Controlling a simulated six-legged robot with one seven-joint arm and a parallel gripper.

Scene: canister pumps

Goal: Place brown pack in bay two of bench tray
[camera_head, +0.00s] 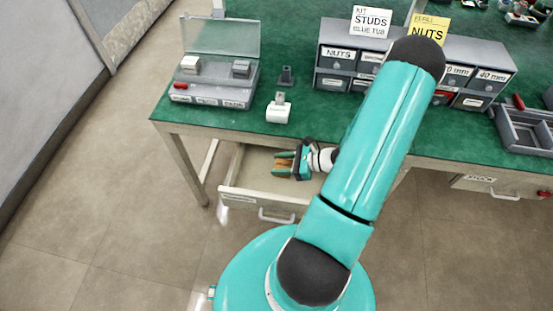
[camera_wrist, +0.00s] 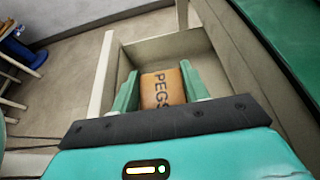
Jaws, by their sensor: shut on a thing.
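A brown pack (camera_wrist: 163,90) printed PEGS sits between the two green fingers of my gripper (camera_wrist: 160,72) in the wrist view. My gripper is shut on it, inside or just over an open drawer (camera_wrist: 118,62). In the head view my gripper (camera_head: 278,161) is low over the same drawer (camera_head: 240,190), with a sliver of the pack showing. A grey tray (camera_head: 205,98) with a raised clear lid stands on the bench's left end. Its front carries several labels, and light and grey blocks and a red piece lie in it. I cannot read which bay is two.
The green bench top (camera_head: 300,95) is above the drawer. A white object (camera_head: 278,108) and a small dark block (camera_head: 286,76) stand right of the tray. Labelled drawer units (camera_head: 338,62) stand behind my arm. Another grey compartment tray (camera_head: 525,130) is at far right.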

